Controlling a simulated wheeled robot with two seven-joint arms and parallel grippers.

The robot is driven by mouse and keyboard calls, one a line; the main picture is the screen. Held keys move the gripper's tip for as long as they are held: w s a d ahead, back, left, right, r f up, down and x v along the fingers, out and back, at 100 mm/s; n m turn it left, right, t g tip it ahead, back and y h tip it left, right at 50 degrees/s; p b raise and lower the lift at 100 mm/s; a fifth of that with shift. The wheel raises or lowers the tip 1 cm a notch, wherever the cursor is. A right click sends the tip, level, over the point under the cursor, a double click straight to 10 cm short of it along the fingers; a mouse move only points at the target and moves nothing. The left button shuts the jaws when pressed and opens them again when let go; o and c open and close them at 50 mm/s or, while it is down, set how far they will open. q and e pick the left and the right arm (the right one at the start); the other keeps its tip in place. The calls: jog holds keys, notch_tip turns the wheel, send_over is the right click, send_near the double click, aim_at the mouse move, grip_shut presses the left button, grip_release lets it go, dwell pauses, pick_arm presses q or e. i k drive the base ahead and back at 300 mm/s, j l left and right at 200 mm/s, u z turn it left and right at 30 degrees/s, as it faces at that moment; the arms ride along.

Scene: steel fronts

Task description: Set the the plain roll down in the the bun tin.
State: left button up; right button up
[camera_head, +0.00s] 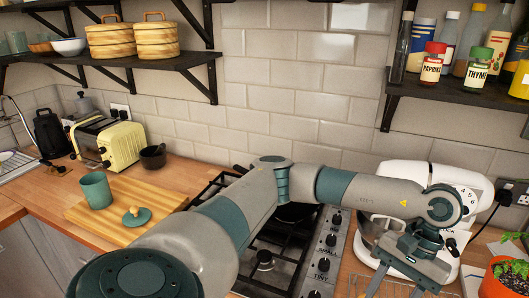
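I cannot make out a plain roll or a bun tin in the head view. My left arm crosses the picture from the lower left, over the hob, to the lower right. My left gripper (408,278) hangs in front of the white stand mixer (402,180), near the bottom edge. Its fingertips are cut off or unclear, so I cannot tell whether it is open or holds anything. The counter below and behind it is partly hidden. I do not clearly see my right gripper.
A gas hob (265,262) lies under my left arm. On the left are a wooden board (150,197) with a teal canister (97,191) and lid (136,216), and a yellow toaster (110,143). A potted plant (503,285) stands at the lower right. Shelves hang above.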

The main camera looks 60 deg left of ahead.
aim_at(102, 194)
jog(key=u, duration=1.5)
jog(key=i+j, duration=0.15)
jog(key=j, duration=0.35)
jog(key=i+j, duration=0.1)
jog(key=j, duration=0.35)
jog(key=i+j, duration=0.15)
jog(key=j, duration=0.35)
jog(key=i+j, duration=0.1)
jog(key=j, duration=0.4)
jog(key=i+j, duration=0.15)
jog(key=j, duration=0.3)
jog(key=i+j, duration=0.15)
jog(key=j, duration=0.35)
jog(key=i+j, duration=0.1)
jog(key=j, duration=0.35)
jog(key=i+j, duration=0.15)
jog(key=j, duration=0.35)
